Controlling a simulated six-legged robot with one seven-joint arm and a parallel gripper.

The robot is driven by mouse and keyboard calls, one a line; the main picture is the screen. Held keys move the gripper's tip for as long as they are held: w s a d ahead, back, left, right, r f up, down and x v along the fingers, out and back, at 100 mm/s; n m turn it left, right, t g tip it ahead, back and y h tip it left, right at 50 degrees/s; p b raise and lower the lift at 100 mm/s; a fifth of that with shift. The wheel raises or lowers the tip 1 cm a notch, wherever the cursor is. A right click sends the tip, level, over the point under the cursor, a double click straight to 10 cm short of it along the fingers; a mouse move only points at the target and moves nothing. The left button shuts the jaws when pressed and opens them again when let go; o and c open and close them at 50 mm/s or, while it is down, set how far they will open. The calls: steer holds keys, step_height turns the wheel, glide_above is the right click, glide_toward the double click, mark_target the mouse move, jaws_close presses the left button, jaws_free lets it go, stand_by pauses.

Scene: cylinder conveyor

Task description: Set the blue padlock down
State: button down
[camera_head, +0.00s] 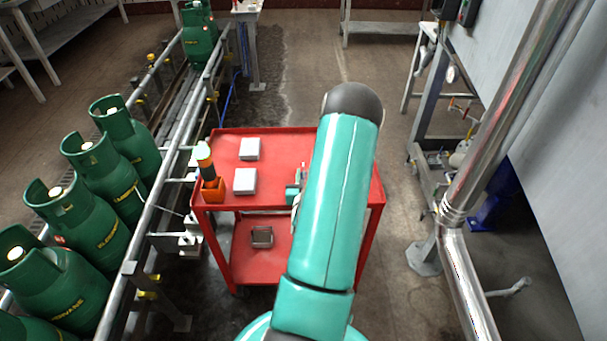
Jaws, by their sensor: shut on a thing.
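I cannot make out the blue padlock in the head view. My teal arm stands across the middle of the picture and covers the right part of the red cart (275,138), where the padlock could be hidden. Small teal and grey parts show at the arm's left edge, over the cart top. I cannot tell whether they belong to my wrist or to something on the cart. My gripper's fingers are hidden behind the arm, so what they hold does not show.
Two pale boxes, one farther back (250,149) and one nearer (245,182), lie on the cart top. An orange-and-black tool (209,170) stands at its left edge. A grey open box (262,237) sits on the lower shelf. Green gas cylinders (126,140) line the conveyor at left.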

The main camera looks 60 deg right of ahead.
steer(key=shift+a+f, duration=0.1)
steer(key=shift+f, duration=0.25)
steer(key=c, duration=1.3)
jaws_free()
steer(key=shift+s+f, duration=0.1)
